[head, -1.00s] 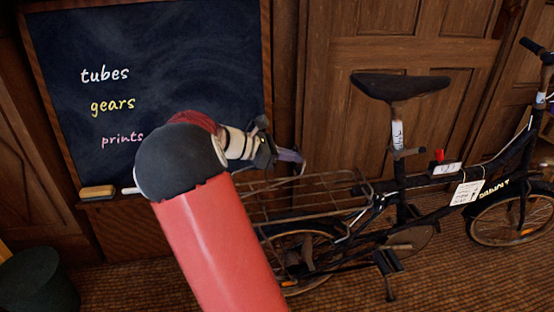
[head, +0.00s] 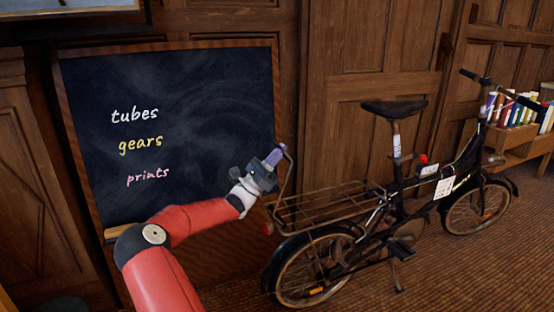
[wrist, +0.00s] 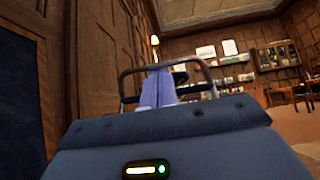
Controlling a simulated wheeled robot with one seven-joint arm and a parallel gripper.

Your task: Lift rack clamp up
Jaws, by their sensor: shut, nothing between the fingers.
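The bicycle's rear rack (head: 325,205) is a flat wire frame over the back wheel. The rack clamp (head: 289,172), a dark bent bar, stands up steeply from the rack's left end. In the wrist view the clamp (wrist: 203,67) is a hoop with its top bar crossing close to my fingers. My gripper (head: 279,153) is at the clamp's upper end, on its left side. Its purple fingers also show in the wrist view (wrist: 158,88), closed together with nothing between them. I cannot tell whether they touch the bar.
A chalkboard (head: 200,90) stands behind and left of my arm. The bicycle's saddle (head: 395,108) is right of the rack. A low shelf with books (head: 520,150) is at the far right. The floor in front of the bicycle is clear.

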